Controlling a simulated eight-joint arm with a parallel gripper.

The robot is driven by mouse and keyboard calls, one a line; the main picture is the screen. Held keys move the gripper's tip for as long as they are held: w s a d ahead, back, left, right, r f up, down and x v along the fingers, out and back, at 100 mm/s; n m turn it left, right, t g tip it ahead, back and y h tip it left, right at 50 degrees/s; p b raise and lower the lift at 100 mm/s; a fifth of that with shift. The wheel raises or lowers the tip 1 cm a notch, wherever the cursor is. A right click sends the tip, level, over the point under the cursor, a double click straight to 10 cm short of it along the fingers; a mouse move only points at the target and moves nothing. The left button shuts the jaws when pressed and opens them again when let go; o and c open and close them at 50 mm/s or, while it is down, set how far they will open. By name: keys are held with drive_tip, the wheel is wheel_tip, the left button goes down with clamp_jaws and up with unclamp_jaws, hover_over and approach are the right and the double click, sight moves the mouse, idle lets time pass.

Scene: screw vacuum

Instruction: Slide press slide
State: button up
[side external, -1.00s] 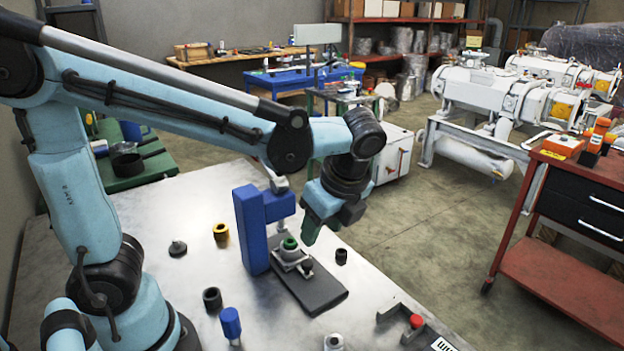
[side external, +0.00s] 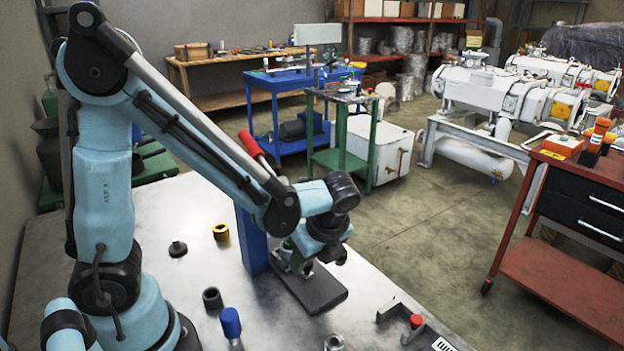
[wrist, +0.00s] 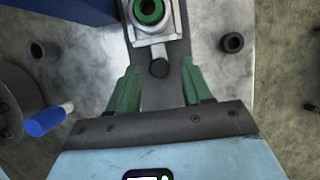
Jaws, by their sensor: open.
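The press has a blue column (side external: 250,238) and a lever with a red handle (side external: 251,145). A dark base plate (side external: 322,296) runs out from it. In the wrist view, the light metal slide (wrist: 158,40) sits on the dark plate, with a green ring part (wrist: 149,11) in it and a dark round knob (wrist: 159,68) on its near end. My gripper (wrist: 159,72) is open, with its green fingers apart on either side of the knob. In the side view my gripper (side external: 297,264) is low over the slide and hides most of it.
On the metal table (side external: 150,220) stand a dark ring (side external: 212,298), a yellow ring (side external: 221,232), a blue-handled tool (side external: 231,324) and a small dark cone (side external: 178,249). A dark bracket with a red button (side external: 416,321) lies at the front right edge.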

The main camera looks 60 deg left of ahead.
drive_tip(key=shift+a+f, duration=0.25)
drive_tip(key=shift+f, duration=0.35)
clamp_jaws()
